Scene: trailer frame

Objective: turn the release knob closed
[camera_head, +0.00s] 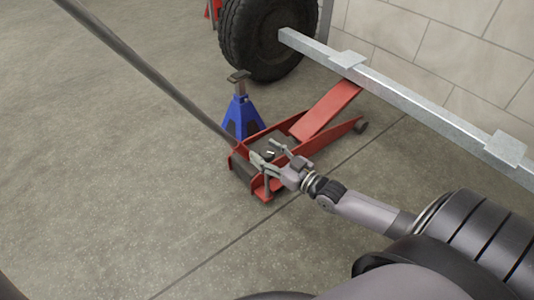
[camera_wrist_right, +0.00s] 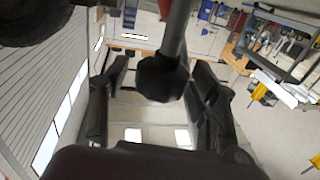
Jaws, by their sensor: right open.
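The red floor jack (camera_head: 325,110) stands on the concrete floor, its lifting arm raised toward the metal trailer beam (camera_head: 410,92). Its long grey handle (camera_head: 150,72) leans up to the left. My right gripper (camera_head: 268,154) is open over the near end of the jack. In the right wrist view a dark faceted knob (camera_wrist_right: 162,78) on a grey rod sits between the two spread fingers, with gaps visible on both sides. The knob is too small to make out surely in the head view. My left gripper is not in view.
A blue jack stand (camera_head: 242,118) stands just behind the jack. A black tyre (camera_head: 262,40) is at the back, beside the beam and a block wall (camera_head: 440,40). A bit of red shows at the top edge. The floor at left is clear.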

